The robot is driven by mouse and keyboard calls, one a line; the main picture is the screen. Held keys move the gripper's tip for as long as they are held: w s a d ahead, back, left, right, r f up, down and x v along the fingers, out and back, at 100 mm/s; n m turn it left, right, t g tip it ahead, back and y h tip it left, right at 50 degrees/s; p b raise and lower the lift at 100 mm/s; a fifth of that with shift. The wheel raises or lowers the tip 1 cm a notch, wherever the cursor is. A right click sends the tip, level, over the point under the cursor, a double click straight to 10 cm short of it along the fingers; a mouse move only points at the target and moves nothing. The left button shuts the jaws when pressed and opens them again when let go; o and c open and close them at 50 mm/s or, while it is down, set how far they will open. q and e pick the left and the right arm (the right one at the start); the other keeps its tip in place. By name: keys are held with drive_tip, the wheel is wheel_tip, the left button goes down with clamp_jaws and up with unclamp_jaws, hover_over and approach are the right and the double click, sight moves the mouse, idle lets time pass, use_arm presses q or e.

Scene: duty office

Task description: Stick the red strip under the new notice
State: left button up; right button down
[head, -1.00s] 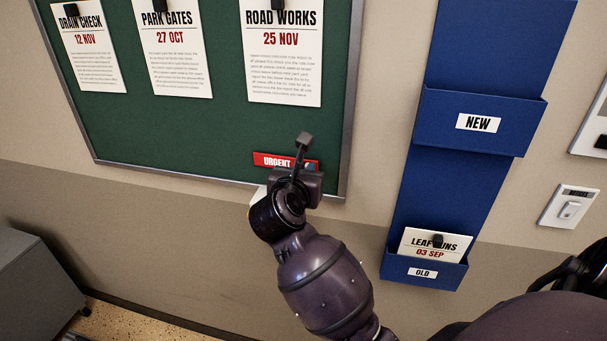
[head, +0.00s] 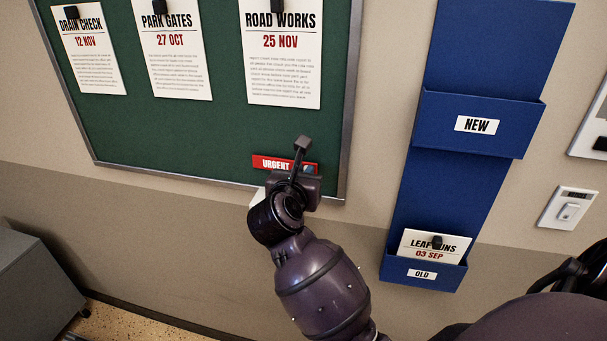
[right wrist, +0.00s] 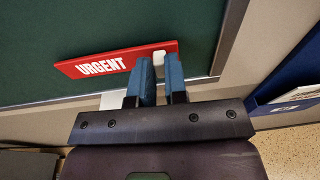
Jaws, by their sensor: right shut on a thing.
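The red strip (head: 270,163), lettered URGENT, is at the lower right of the green board (head: 200,130), below and apart from the ROAD WORKS notice (head: 282,60) dated 25 NOV. In the right wrist view the strip (right wrist: 95,66) sits slightly tilted in front of the board, just above its bottom frame. My right gripper (head: 305,165) is shut on a small pale tab at the strip's right end; its blue fingers (right wrist: 160,80) show in the wrist view. Whether the strip touches the board I cannot tell. My left gripper is not in view.
DRAIN CHECK (head: 88,55) and PARK GATES (head: 176,60) notices hang further left. A blue wall rack (head: 455,185) stands right of the board; its NEW pocket shows no paper, its OLD pocket holds a LEAF RUNS notice (head: 432,245). A grey cabinet (head: 35,290) is at lower left.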

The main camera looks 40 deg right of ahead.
drive_tip(key=shift+w+d, duration=0.3)
drive_tip(key=shift+d, duration=0.1)
idle(0.7)
drive_tip(key=c, duration=1.1)
unclamp_jaws()
drive_tip(key=shift+a, duration=0.15)
